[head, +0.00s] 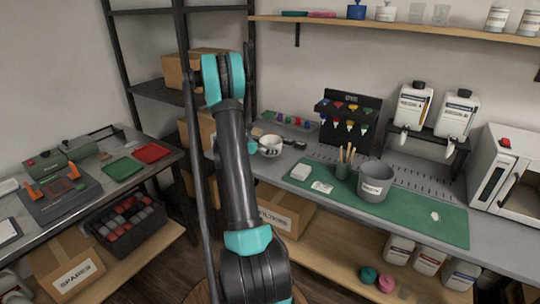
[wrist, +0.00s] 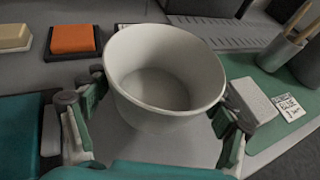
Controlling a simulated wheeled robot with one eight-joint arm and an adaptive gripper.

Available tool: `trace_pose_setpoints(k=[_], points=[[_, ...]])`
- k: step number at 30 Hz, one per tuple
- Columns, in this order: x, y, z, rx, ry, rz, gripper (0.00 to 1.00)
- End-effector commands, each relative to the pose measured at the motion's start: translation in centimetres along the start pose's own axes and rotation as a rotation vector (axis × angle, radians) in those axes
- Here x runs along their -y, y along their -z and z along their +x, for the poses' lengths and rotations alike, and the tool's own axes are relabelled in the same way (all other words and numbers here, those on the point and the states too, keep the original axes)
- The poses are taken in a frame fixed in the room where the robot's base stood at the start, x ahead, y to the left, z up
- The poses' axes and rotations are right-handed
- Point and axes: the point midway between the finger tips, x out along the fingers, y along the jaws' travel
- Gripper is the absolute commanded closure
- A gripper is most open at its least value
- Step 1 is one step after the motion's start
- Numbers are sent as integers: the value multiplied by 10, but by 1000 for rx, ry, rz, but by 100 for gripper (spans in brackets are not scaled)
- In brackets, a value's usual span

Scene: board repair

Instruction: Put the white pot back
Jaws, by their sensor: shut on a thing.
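The white pot (wrist: 165,75) is an empty, round, open-topped vessel, slightly tilted in the wrist view. My gripper (wrist: 157,110) is shut on it, with one finger at each side of its lower wall. In the head view the white pot (head: 271,141) is small, just right of my arm, over the back-left part of the long grey bench (head: 290,160). My gripper is mostly hidden there by the arm. The pot's underside is hidden, so I cannot tell whether it touches the bench.
An orange block (wrist: 72,39) on a black pad and a cream block (wrist: 14,37) lie beyond the pot. The green mat (head: 420,215) holds a grey bucket (head: 375,185) and a brush holder (head: 343,171). A black rack (head: 350,120) stands behind.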

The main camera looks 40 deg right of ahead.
Motion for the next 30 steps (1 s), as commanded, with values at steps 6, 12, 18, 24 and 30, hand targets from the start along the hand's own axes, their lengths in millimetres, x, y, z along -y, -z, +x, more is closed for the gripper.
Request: trace_pose_setpoints(k=[6, 12, 18, 24, 30], points=[[-1, 20, 8, 0, 0, 0, 53], [0, 36, 15, 0, 0, 0, 53], [0, 36, 15, 0, 0, 0, 53], [0, 37, 15, 0, 0, 0, 2], [0, 37, 15, 0, 0, 0, 0]])
